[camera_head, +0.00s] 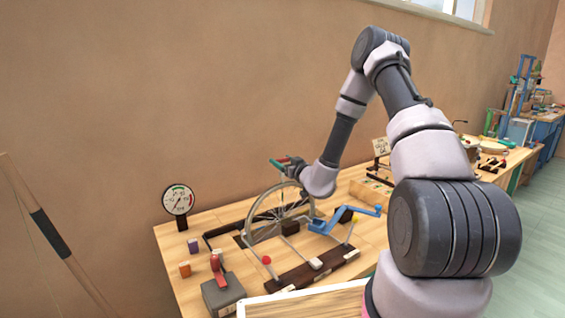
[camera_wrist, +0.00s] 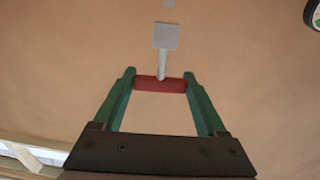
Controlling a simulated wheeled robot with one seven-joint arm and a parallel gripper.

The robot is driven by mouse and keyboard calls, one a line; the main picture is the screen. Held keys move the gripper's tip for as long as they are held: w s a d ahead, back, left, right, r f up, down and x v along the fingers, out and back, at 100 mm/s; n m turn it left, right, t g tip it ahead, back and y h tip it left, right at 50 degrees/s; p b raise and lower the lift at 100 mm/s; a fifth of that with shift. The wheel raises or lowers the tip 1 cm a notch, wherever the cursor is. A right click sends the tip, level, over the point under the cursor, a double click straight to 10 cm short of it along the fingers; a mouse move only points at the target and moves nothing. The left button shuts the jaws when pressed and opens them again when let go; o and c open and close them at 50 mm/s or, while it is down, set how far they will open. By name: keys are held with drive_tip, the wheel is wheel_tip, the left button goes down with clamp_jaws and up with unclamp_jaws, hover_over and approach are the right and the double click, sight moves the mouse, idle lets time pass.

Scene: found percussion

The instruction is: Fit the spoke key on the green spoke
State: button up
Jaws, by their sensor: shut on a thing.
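My gripper (camera_head: 279,164) is above the spoked wheel (camera_head: 249,222) on the bench, close to its top rim. In the wrist view the green fingers of my gripper (camera_wrist: 160,82) are shut on the red handle of the spoke key (camera_wrist: 160,88). Its grey shaft and flat square head stick out beyond the fingertips, against the plain wall. The wheel does not show in the wrist view.
A round dial (camera_head: 179,200) stands at the bench's back left. A grey block with a red lever (camera_head: 222,293) is at the front left. A blue crank (camera_head: 345,213) and a dark rail (camera_head: 312,273) lie right and front of the wheel. The air around my gripper is clear.

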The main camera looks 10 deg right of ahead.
drive_tip(key=shift+f, duration=1.2)
drive_tip(key=o, duration=1.3)
drive_tip(key=shift+s, duration=0.1)
drive_tip(key=v, duration=1)
drive_tip(key=shift+s+d, duration=0.2)
drive_tip(key=shift+s, duration=0.05)
